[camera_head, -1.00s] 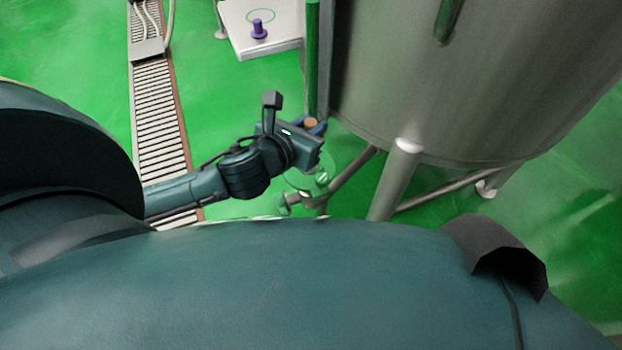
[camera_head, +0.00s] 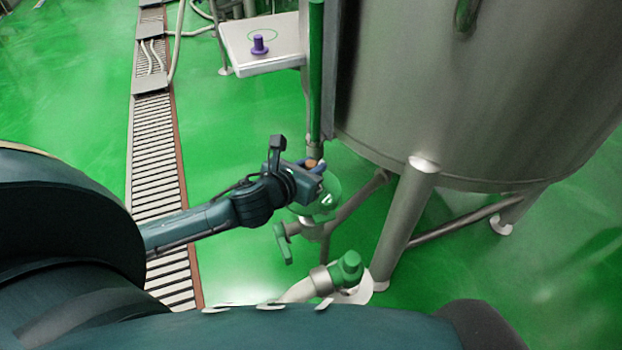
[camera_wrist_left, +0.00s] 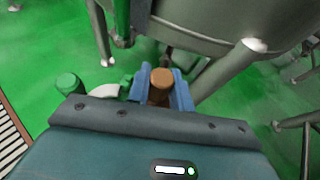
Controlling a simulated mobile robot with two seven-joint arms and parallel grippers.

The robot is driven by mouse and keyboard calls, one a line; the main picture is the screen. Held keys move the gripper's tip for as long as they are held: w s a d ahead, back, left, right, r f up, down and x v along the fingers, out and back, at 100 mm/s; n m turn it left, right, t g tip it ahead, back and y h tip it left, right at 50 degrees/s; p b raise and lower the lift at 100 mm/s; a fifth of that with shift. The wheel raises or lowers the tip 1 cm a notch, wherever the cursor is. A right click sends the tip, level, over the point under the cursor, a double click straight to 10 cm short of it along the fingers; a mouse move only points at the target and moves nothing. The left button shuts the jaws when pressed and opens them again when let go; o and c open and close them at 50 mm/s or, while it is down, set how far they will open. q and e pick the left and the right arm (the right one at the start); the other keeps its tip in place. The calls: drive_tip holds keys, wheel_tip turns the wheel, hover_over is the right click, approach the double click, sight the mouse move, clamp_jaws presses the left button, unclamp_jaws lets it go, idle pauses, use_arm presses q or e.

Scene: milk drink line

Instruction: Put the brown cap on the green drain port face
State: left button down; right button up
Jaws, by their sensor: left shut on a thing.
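The brown cap (camera_head: 313,163) is held between the blue fingers of my left gripper (camera_head: 315,167), beside the tank's lower edge. In the left wrist view the cap (camera_wrist_left: 161,78) stands between the two fingers (camera_wrist_left: 161,92), its round top showing and its lower part partly hidden. A green-ended pipe piece (camera_head: 348,266), which looks like the drain port, is below and right of the gripper and apart from the cap. It also shows at the left in the left wrist view (camera_wrist_left: 68,83). I cannot tell exactly which surface is its face. My right gripper is not in view.
The steel tank (camera_head: 470,90) and its leg (camera_head: 405,225) stand close on the right. A green valve handle (camera_head: 283,245) and pipework lie below the gripper. A white shelf (camera_head: 275,53) holds a purple piece (camera_head: 259,44). Green floor is open at left beyond the drain grate (camera_head: 155,150).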

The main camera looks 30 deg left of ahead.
use_arm(q)
wheel_tip(320, 180, down, 3)
drive_tip(key=shift+r+b, duration=0.1)
drive_tip(key=shift+b, duration=0.4)
drive_tip(key=shift+f, duration=0.35)
drive_tip(key=shift+f, duration=0.25)
